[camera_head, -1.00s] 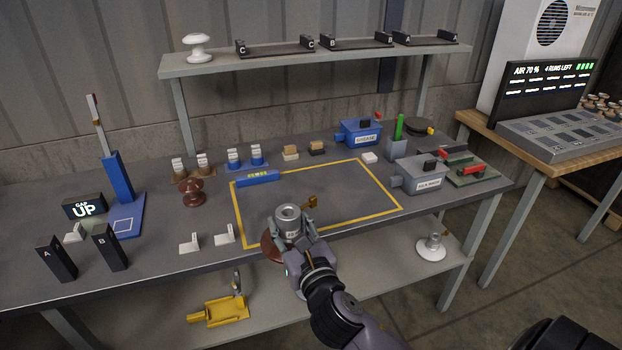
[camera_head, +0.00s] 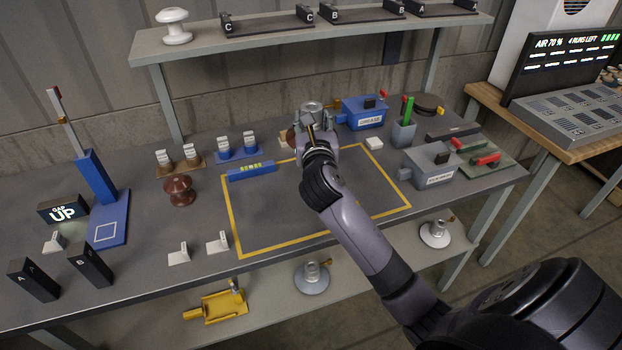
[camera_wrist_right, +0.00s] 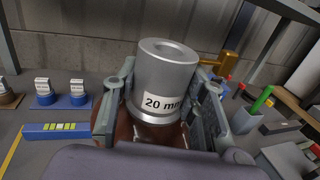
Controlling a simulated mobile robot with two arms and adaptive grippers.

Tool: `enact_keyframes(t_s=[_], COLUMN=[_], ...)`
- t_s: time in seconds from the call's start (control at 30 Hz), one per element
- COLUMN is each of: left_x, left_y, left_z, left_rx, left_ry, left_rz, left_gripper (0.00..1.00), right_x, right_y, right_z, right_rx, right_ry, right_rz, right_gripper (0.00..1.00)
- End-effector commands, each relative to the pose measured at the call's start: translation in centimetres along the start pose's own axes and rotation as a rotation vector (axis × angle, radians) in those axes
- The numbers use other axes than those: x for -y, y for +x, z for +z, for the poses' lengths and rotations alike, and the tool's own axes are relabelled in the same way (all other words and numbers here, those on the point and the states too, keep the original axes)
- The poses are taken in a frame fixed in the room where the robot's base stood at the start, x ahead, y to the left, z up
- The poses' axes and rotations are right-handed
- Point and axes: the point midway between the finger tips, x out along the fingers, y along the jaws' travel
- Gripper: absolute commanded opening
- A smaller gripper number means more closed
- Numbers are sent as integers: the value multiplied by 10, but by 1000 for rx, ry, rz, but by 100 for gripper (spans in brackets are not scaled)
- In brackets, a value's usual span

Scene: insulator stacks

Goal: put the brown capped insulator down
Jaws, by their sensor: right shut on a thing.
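The brown capped insulator (camera_wrist_right: 137,128) is in my right gripper (camera_head: 313,118). Its grey metal cap (camera_wrist_right: 168,75), marked "20 mm", stands upright between the two fingers in the right wrist view. In the head view the cap (camera_head: 312,106) shows at the back of the bench, and a bit of brown shows left of the gripper. The gripper and arm hide most of the body, and I cannot tell whether its base touches the bench. My left gripper is not in view.
A blue box (camera_head: 361,113) stands close right of the gripper, with a green-handled holder (camera_head: 404,132) beyond. A blue level (camera_head: 252,171) lies on the yellow outline's back left. Another brown insulator (camera_head: 179,190) stands further left. The outlined area (camera_head: 275,215) is mostly clear.

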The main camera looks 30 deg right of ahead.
Motion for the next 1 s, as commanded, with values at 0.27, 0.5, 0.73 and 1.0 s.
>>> enact_keyframes(t_s=[0.27, 0.5, 0.73, 1.0], left_x=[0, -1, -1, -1], left_y=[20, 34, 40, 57], left_z=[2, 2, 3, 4], left_rx=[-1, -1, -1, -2], left_ry=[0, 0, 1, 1], left_rz=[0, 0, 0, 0], left_gripper=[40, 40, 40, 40], right_x=[-1, -1, 0, -1], right_y=[-1, 0, 0, 0], right_z=[-71, -116, -132, -168], right_rx=[1, 4, 6, 5], right_ry=[2, 1, 1, 2], right_rz=[1, 2, 1, 2], right_gripper=[0, 0, 0, 0])
